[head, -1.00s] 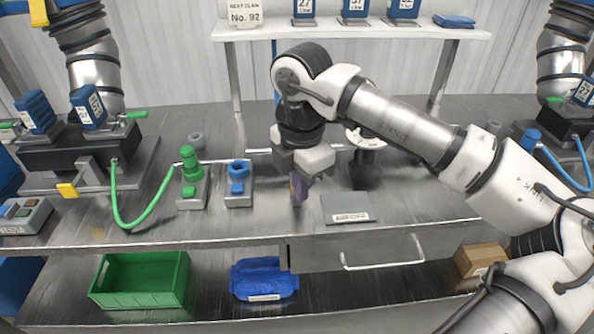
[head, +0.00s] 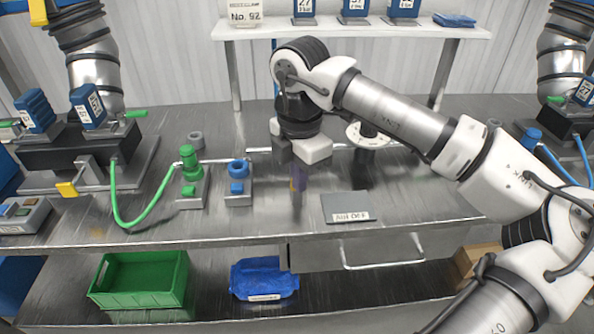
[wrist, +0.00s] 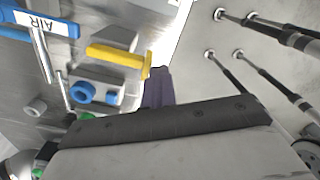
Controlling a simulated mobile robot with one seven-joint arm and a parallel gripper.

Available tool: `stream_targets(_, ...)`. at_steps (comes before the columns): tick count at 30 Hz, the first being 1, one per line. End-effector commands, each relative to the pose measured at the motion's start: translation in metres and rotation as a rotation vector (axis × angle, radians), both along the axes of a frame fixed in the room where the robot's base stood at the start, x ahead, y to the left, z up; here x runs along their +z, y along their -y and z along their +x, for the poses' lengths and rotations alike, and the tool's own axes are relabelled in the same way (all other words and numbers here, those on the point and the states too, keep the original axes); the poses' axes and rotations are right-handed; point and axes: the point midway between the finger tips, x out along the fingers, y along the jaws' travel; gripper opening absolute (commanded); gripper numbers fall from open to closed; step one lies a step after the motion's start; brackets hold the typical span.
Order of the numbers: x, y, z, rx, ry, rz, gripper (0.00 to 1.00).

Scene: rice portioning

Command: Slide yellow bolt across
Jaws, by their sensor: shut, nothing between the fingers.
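My gripper (head: 298,180) is over the middle of the steel bench, right of the blue-topped valve block (head: 238,180). Its dark purple fingers (wrist: 158,87) are shut and empty.
A green valve block (head: 190,180) with a green hose stands left of the blue one. A grey labelled plate (head: 345,205) lies to the right. A blue AIR handle (wrist: 45,22) shows in the wrist view. A green crate (head: 140,280) is on the lower shelf.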

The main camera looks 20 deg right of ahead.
Motion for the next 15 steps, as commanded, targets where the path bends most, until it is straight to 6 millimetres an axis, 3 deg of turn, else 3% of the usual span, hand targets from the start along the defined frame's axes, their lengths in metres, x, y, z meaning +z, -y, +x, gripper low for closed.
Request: stream_targets(15, 0.001, 0.009, 0.031, -0.002, 0.003, 0.0, 0.0)
